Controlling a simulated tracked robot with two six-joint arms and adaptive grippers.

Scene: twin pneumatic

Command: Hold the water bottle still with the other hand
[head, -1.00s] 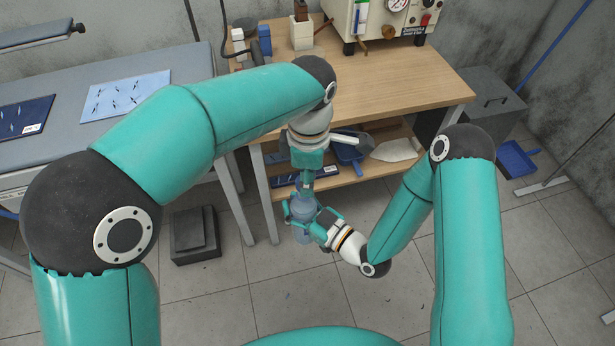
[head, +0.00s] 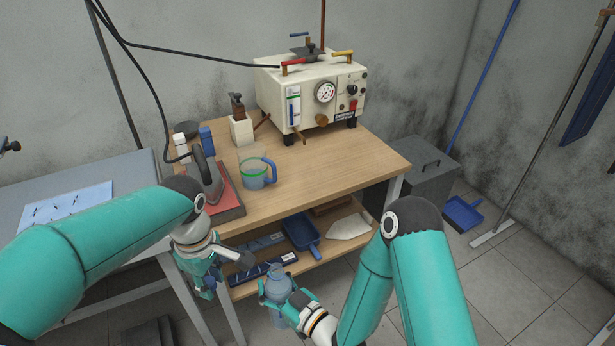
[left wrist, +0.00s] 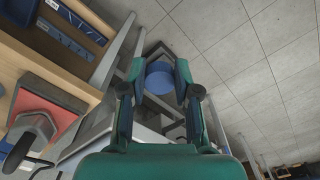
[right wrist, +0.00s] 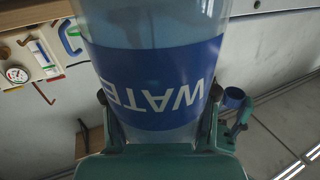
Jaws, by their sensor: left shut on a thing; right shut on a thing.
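The water bottle (head: 277,286) is clear blue and stands upright in the head view, in front of the workbench's lower shelf. My right gripper (head: 284,304) is shut around its body. The right wrist view shows the bottle's blue label (right wrist: 155,85) between the fingers, with its lettering upside down. My left gripper (head: 206,286) is apart from the bottle, to its left. It is shut on a small round blue cap (left wrist: 160,77), seen between its fingertips in the left wrist view. The cap also shows in the right wrist view (right wrist: 235,97). The bottle's mouth is too small to make out.
A grey table (head: 120,170) stands at left.

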